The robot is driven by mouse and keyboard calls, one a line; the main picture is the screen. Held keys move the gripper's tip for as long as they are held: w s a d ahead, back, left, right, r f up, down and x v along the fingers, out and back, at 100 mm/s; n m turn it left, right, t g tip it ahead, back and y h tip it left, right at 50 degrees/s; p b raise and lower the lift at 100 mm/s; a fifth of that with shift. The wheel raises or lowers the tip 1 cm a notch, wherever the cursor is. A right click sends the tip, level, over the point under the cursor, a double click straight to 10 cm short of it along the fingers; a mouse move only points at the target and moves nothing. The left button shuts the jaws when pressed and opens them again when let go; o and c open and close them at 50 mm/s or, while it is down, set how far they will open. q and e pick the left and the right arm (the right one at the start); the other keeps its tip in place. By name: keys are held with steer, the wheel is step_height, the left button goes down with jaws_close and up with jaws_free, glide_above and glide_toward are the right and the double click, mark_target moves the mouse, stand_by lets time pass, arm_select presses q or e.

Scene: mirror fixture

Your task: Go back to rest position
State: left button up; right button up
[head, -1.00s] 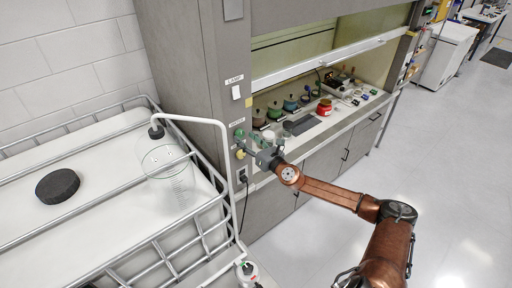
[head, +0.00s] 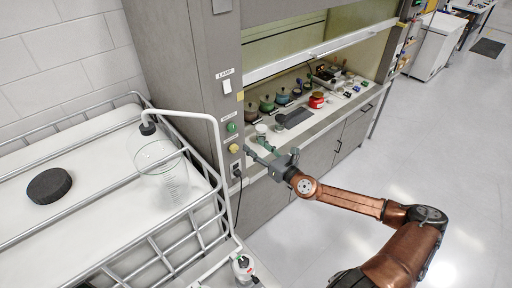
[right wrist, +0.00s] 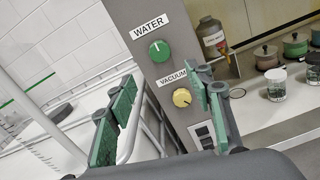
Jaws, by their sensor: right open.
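My right gripper (head: 260,151) is open and empty in front of the fume hood, with green finger pads. In the right wrist view (right wrist: 164,108) its two fingers are spread wide. Beyond them are the green WATER knob (right wrist: 159,51) and the yellow VACUUM knob (right wrist: 182,97) on the grey panel, with no finger visibly around either. In the head view the green knob (head: 231,127) and yellow knob (head: 234,148) are left of the fingers. My left gripper is not in view.
A railed white tank (head: 95,160) with a black cap (head: 49,186) and a clear beaker (head: 163,172) stands at left. Several jars and a red-lidded container (head: 317,100) sit inside the hood. The floor (head: 470,150) at right is clear.

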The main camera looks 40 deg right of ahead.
stand_by(0.3)
steer(key=d+f+m+g+h+b, duration=0.25)
steer(key=d+f+m, duration=0.6)
steer(key=f, duration=0.65)
steer(key=s+d+f+m+g+h+b, duration=0.15)
steer(key=s+d+f+m, duration=0.3)
steer(key=f, duration=0.85)
steer(key=s+d+f+m+g+h+b, duration=0.1)
steer(key=s+d+f+m+g+b, duration=0.3)
steer(key=f, duration=0.9)
steer(key=s+d+f+m+g+h+p, duration=0.15)
steer(key=s+f, duration=0.45)
steer(key=f, duration=0.6)
steer(key=s+a+f+m+g+y+b, duration=0.15)
steer(key=s+a+f+m, duration=0.25)
steer(key=s+f, duration=0.65)
steer(key=s+a+f+m+g+y+b, duration=0.1)
steer(key=s+a+f+m+g+b, duration=0.2)
steer(key=s+f, duration=0.7)
steer(key=s+a+f+m+g+y+b, duration=0.2)
steer(key=s+a+f+m, duration=0.6)
steer(key=s+a+f, duration=1.2)
steer(key=shift+a+g+y+b, duration=0.3)
steer(key=shift+a+g+b, duration=0.15)
steer(key=shift+a, duration=0.7)
